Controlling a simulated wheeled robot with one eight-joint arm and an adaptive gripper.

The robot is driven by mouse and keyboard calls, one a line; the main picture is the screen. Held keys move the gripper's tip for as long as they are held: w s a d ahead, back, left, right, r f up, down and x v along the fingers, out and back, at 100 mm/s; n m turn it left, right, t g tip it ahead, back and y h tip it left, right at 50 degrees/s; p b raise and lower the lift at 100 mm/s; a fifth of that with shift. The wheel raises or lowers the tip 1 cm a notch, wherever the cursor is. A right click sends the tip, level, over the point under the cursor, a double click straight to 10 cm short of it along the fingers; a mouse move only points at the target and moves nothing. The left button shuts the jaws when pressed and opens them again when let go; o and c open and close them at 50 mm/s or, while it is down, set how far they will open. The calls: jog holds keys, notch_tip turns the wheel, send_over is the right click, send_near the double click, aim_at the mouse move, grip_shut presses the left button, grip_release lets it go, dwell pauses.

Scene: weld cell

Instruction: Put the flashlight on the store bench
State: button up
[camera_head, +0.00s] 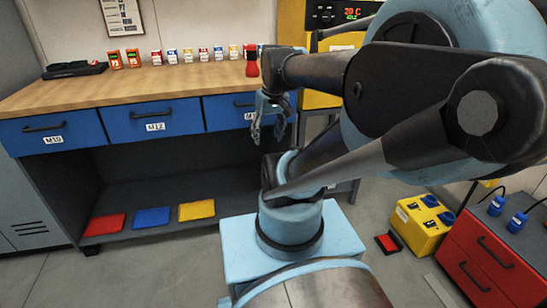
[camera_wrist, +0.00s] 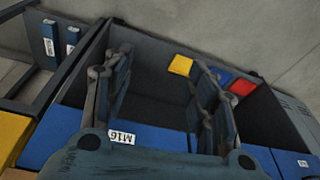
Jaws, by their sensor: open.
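The bench with the wooden top (camera_head: 150,88) and blue drawers stands at the left and centre in the head view. It is probably the store bench. A red upright object (camera_head: 252,62) stands near its right end, partly behind my arm. It may be the flashlight, but I cannot tell for sure. My gripper (camera_head: 267,130) hangs open and empty in front of the right-hand drawer, below the top's edge. In the wrist view my gripper (camera_wrist: 162,98) has its fingers wide apart with nothing between them. The drawer labelled M16 (camera_wrist: 122,137) shows there, and no flashlight is visible.
The front of the top is clear. Red, blue and yellow pads (camera_head: 197,210) lie on the lower shelf. A yellow box (camera_head: 422,225) stands at right.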

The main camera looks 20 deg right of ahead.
jog(key=s+f+m, duration=0.1)
jog(key=s+f, duration=0.4)
jog(key=f, duration=0.1)
jog(key=shift+s+d+f+h, duration=0.15)
jog(key=shift+d+h, duration=0.25)
jog(key=shift+d, duration=0.05)
jog(key=shift+w+f, duration=0.25)
jog(key=shift+w, duration=0.3)
jog(key=shift+s, duration=0.1)
jog(key=c, duration=0.4)
jog(key=shift+c, duration=0.2)
